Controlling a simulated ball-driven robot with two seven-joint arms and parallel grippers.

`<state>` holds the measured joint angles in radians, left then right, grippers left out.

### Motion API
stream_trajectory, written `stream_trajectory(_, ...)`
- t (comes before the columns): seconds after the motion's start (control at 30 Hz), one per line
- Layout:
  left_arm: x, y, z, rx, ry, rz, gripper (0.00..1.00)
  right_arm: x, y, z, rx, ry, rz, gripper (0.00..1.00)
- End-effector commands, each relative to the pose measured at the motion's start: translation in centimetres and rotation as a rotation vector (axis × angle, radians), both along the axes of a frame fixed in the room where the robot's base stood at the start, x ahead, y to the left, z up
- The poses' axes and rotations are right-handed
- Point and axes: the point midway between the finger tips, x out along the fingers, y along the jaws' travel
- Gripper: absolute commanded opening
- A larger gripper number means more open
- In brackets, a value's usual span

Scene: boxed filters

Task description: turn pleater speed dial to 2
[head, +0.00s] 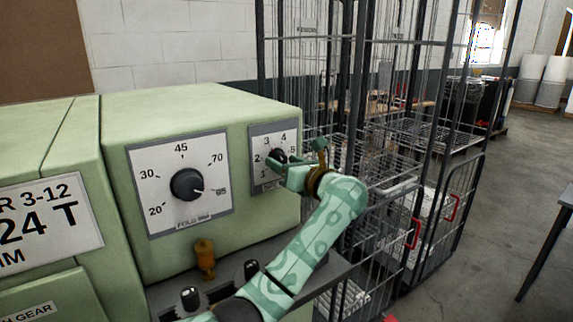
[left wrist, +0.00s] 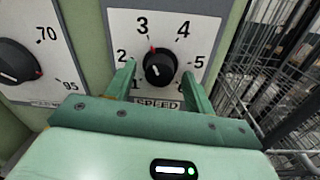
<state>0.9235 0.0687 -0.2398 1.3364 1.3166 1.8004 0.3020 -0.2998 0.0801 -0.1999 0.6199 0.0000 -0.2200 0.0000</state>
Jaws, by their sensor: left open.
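The speed dial's black knob (left wrist: 160,68) sits on a white plate (left wrist: 165,103) marked 1 to 6 and SPEED in the left wrist view. Its red mark points up and slightly left, close to the 3. In the head view the knob (head: 279,156) is partly covered by my gripper. My left gripper (left wrist: 158,74) is open, with one finger on the left of the knob near the 2 and 1 and the other on the right near the 5 and 6. I cannot tell whether either finger touches the knob. My right gripper is not in view.
A larger fold dial (head: 187,185) is to the left on the same green machine (head: 180,115). An amber-coloured knob (head: 205,258) and black-topped controls sit on the ledge below. Wire cage trolleys (head: 400,150) stand close on the right. Open floor lies beyond them.

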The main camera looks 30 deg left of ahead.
Motion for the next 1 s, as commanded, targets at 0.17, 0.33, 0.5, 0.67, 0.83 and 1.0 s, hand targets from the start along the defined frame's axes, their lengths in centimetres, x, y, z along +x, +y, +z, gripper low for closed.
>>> stream_trajectory(0.17, 0.0, 0.0, 0.0, 0.0, 0.0, 0.0, 0.42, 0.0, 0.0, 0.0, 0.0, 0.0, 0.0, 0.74)
stream_trajectory(0.33, 0.0, -0.1, 0.0, 0.0, 0.0, 0.0, 0.09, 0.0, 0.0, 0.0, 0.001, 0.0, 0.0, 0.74)
stream_trajectory(0.5, 0.0, -0.1, -0.1, -0.002, -0.006, -0.001, 0.09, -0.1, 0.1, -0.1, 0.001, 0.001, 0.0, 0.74)
stream_trajectory(0.67, 0.0, -0.1, -0.3, -0.018, -0.039, 0.0, 0.09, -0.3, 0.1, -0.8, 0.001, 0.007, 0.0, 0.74)
stream_trajectory(0.83, 0.1, -0.1, -0.6, -0.053, -0.121, 0.0, 0.09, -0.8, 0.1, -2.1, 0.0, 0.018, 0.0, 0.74)
stream_trajectory(1.0, 0.1, -0.1, -0.8, -0.106, -0.248, 0.0, 0.09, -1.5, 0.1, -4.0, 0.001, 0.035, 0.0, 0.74)
